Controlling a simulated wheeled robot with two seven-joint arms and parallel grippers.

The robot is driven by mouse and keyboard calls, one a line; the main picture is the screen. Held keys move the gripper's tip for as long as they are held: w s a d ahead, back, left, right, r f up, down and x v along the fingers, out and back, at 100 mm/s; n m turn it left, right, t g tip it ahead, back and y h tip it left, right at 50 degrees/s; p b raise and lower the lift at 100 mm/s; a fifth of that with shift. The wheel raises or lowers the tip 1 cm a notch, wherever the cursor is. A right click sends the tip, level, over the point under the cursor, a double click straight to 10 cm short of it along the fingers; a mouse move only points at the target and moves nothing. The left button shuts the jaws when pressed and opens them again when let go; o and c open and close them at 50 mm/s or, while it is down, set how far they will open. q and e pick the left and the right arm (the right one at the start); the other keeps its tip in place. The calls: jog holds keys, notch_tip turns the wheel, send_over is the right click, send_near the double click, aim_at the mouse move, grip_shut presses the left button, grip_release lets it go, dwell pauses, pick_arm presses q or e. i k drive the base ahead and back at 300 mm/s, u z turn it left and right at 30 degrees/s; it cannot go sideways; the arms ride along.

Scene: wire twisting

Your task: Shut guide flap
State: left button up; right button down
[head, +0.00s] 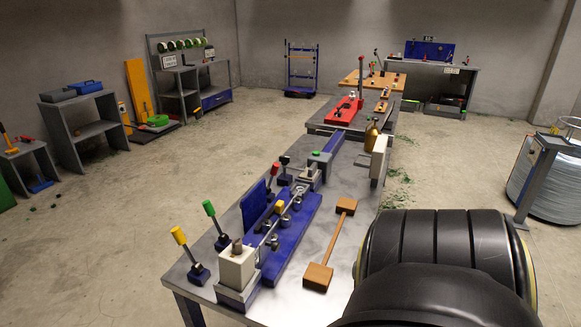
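The guide flap looks to be the blue plate (256,203) on the left side of the blue guide base (293,238) on the long metal bench. It stands raised, leaning up and away from the row of metal rollers (273,240) and the wire line. Its hinge is too small to make out. Neither of my grippers shows in the head view. A large black ribbed part, which looks like my own arm, fills the lower right and hides part of the bench's right edge.
A yellow-handled lever (179,236) and a green-handled lever (209,208) stand on the bench's left edge near the flap. A white block (237,264) stands at the near end. A wooden bar tool (330,247) lies right of the base. The floor to the left is mostly free.

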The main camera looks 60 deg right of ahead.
aim_at(265, 246)
jog(key=z, duration=1.7)
